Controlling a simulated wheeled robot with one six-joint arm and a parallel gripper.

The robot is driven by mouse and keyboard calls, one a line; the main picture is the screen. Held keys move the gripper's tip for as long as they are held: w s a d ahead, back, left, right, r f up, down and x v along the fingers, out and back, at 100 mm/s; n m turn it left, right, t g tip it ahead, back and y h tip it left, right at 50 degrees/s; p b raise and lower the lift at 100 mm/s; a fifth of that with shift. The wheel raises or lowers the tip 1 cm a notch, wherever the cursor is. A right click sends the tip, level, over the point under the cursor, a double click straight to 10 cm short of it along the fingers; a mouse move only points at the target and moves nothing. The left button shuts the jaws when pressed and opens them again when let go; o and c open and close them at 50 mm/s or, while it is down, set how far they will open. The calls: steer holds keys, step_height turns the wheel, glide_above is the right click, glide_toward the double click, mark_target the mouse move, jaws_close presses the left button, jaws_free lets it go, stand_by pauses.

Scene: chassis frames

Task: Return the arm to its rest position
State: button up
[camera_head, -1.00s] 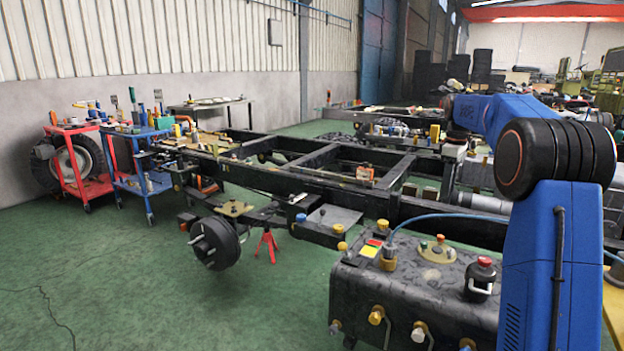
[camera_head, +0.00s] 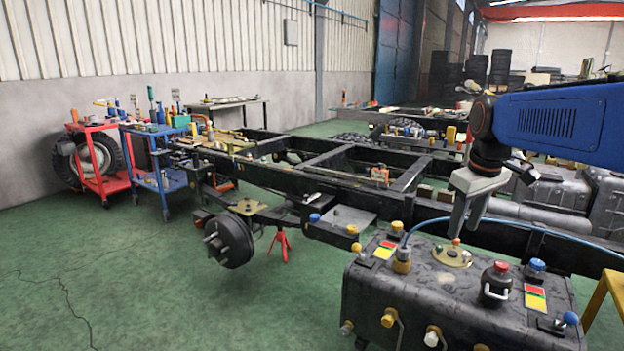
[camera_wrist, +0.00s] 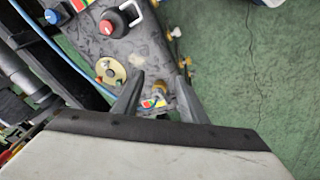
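My blue arm (camera_head: 560,120) reaches in from the right edge of the head view. My gripper (camera_head: 464,231) hangs from its end, fingers pointing down, in front of the chassis rail and over the back part of the black tank (camera_head: 440,310). In the wrist view the two grey fingers of my gripper (camera_wrist: 160,80) stand apart with nothing held between them. The tank's top shows beyond them, with the round brass flange (camera_wrist: 110,71) to the left of the fingers. The exact height above the tank is hard to tell.
The black chassis frame (camera_head: 300,175) runs behind the tank. A red-topped cap (camera_head: 497,280) and several yellow and blue fittings stick up from the tank. A blue hose (camera_head: 520,222) crosses behind it. Tool carts (camera_head: 160,175) stand far left. Green floor at left is clear.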

steer(key=s+a+f+m, duration=0.1)
steer(key=s+f, duration=0.3)
steer(key=s, duration=0.4)
steer(key=s+a+f+m+t, duration=0.1)
steer(key=s+a+f+m, duration=0.1)
steer(key=s+f, duration=0.3)
steer(key=s+a+f+m+t, duration=0.1)
steer(key=s+a+f, duration=0.2)
steer(key=s, duration=0.7)
step_height(320, 180, down, 2)
steer(key=shift+s+f, duration=0.25)
steer(key=shift+s, duration=0.15)
stand_by(0.3)
